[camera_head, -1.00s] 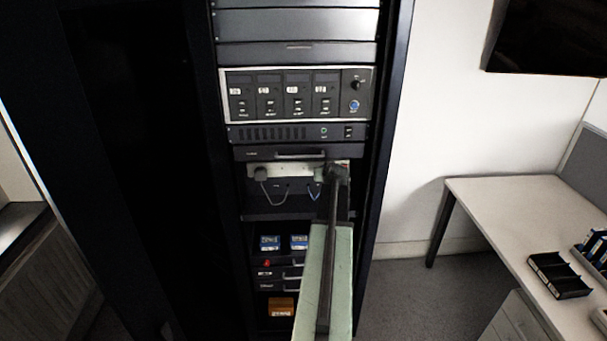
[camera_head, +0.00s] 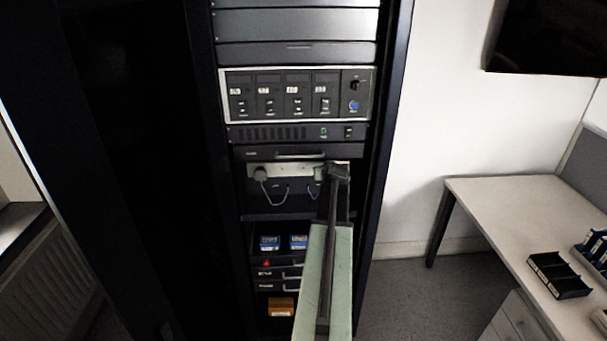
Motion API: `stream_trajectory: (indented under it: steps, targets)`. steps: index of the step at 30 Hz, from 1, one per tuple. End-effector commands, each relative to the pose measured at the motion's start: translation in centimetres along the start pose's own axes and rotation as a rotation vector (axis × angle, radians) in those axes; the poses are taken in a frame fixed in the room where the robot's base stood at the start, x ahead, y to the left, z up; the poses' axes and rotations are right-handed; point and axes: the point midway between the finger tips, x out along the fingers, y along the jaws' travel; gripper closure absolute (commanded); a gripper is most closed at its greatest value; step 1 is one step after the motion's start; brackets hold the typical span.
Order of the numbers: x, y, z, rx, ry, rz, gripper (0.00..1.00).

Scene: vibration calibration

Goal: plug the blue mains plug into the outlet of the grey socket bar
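The grey socket bar (camera_head: 290,169) runs across the rack bay below a drawer unit. A grey plug (camera_head: 261,174) with a light cable sits at its left end. My gripper (camera_head: 322,175) is at the bar's right end, at the far end of my arm. Its fingers are too small and dark to tell whether they are open or shut. A short blue cable (camera_head: 313,190) hangs just below the gripper. The blue mains plug itself cannot be made out; the gripper and arm cover that part of the bar.
The rack shelf (camera_head: 270,216) lies under the bar. Two blue-labelled boxes (camera_head: 270,243) and an orange box (camera_head: 281,307) sit lower in the rack. The rack's right post (camera_head: 385,150) stands close to my arm. A desk (camera_head: 500,215) with a black tray (camera_head: 558,275) is at right.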

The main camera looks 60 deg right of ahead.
Motion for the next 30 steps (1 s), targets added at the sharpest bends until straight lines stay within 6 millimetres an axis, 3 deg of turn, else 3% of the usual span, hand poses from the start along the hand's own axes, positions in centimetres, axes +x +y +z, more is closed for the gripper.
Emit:
stream_trajectory:
  steps: [10,11,13,23,30]
  targets:
    - [0.2,-0.1,-0.2,0.001,0.002,-0.001,0.98]
    - [0.2,-0.1,-0.2,0.001,0.002,-0.001,0.51]
    - [0.1,-0.1,-0.1,0.001,0.002,-0.001,0.33]
    - [0.1,0.0,-0.1,0.0,0.0,0.0,0.33]
    - [-1.1,0.0,-0.2,0.0,0.0,0.0,0.33]
